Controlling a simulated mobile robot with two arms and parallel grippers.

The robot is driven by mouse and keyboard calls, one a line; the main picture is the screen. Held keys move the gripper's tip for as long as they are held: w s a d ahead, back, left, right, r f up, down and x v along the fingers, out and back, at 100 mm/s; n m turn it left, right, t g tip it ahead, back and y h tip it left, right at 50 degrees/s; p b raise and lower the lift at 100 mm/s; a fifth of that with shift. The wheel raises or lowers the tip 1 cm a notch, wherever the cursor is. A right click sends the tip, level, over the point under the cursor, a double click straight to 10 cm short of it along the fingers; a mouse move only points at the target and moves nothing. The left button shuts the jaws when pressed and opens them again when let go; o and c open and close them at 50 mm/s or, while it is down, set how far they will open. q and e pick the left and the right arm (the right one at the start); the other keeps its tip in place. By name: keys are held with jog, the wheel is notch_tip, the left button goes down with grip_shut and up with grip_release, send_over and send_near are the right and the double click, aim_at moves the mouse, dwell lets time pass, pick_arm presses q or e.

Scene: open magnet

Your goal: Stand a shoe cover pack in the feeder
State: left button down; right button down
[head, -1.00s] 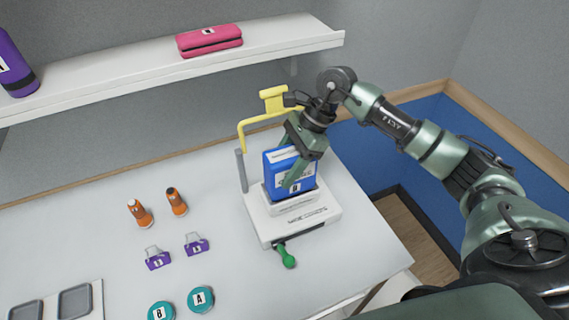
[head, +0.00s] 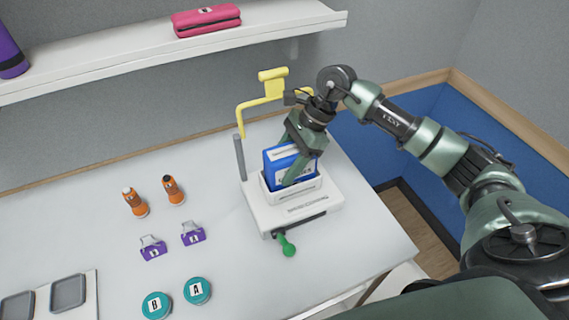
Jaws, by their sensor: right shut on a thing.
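The blue shoe cover pack (head: 275,168) stands upright with its lower part inside the white holder of the feeder (head: 291,215). My right gripper (head: 293,178) is shut on the pack from above, one finger showing across its front face. The feeder stands on the table, with a grey post and a yellow bar (head: 262,104) at its back and a green-knobbed lever (head: 286,245) at its front. The bottom of the pack is hidden by the holder's walls. My left gripper is not in view.
On the white table (head: 215,255), left of the feeder, are orange bottles (head: 135,203), purple clips (head: 153,247), teal round tins (head: 197,290) and grey trays (head: 68,292). A shelf (head: 120,63) above holds a pink case (head: 206,20) and a purple bottle (head: 9,55).

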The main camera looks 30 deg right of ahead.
aim_at(295, 149)
jog(key=shift+c, duration=2.2)
grip_release()
jog(key=shift+d+r, duration=0.15)
jog(key=shift+r, duration=0.05)
jog(key=b+v, duration=0.2)
jog(key=v, duration=0.4)
jog(key=shift+d+r+b, duration=0.1)
jog(key=shift+r+b, duration=0.05)
jog(key=shift+b, duration=0.25)
jog(key=shift+d+r, duration=0.15)
jog(key=shift+r, duration=0.35)
